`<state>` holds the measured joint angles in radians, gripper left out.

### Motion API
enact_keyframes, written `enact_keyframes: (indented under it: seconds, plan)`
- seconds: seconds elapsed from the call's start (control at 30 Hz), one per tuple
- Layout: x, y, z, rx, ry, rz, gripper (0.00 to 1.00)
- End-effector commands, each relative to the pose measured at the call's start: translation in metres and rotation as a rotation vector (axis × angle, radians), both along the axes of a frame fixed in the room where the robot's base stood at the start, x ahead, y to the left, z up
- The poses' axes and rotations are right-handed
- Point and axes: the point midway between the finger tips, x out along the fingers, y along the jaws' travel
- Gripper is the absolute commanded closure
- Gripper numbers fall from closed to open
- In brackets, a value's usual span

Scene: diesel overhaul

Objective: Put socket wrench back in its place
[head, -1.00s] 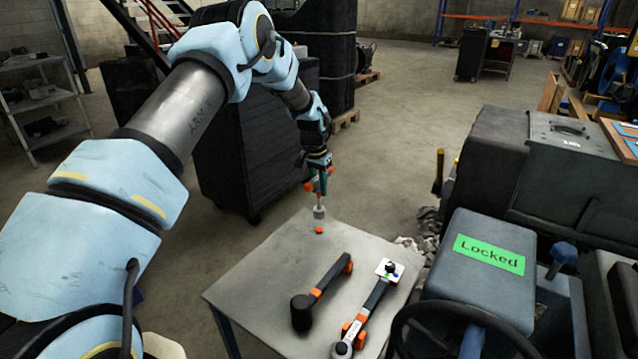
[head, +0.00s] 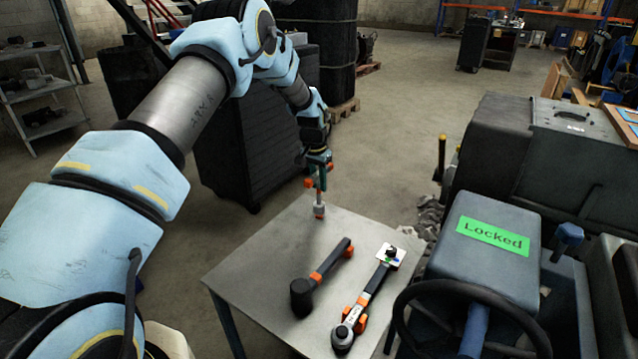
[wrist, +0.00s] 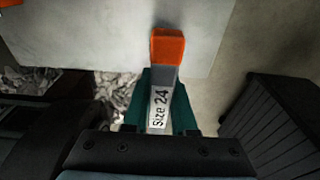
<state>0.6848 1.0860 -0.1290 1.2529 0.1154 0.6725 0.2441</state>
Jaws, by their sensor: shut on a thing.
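My gripper (head: 319,188) is shut on a grey tool with an orange end, held upright at the far left corner of the table. In the wrist view, the held tool (wrist: 162,85) lies between the green fingers and carries a label reading "Size 24". I cannot tell from its shape whether it is the socket wrench. Its orange end is close to the tabletop; I cannot tell whether it touches. A long black and orange wrench-like tool (head: 370,290) lies on the table, with a white tag at its far end.
The small grey table (head: 250,265) also bears a black-headed hammer-like tool (head: 318,280). A machine with a green "Locked" sign (head: 492,238) and a steering wheel stands close to the table's right. A dark cabinet (head: 235,150) stands behind the arm. Open floor lies beyond the table.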

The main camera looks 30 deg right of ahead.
Motion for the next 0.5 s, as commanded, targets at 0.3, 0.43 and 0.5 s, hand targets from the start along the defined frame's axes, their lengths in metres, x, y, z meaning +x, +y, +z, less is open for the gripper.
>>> enact_keyframes:
  seconds: [0.3,0.43,0.5]
  plan:
    - [0.0,0.0,-0.003,-0.001,0.0,0.0,1.0]
    - [0.0,0.0,-0.008,0.0,0.0,0.0,1.0]
    - [0.0,0.0,-0.011,0.0,0.0,0.0,1.0]
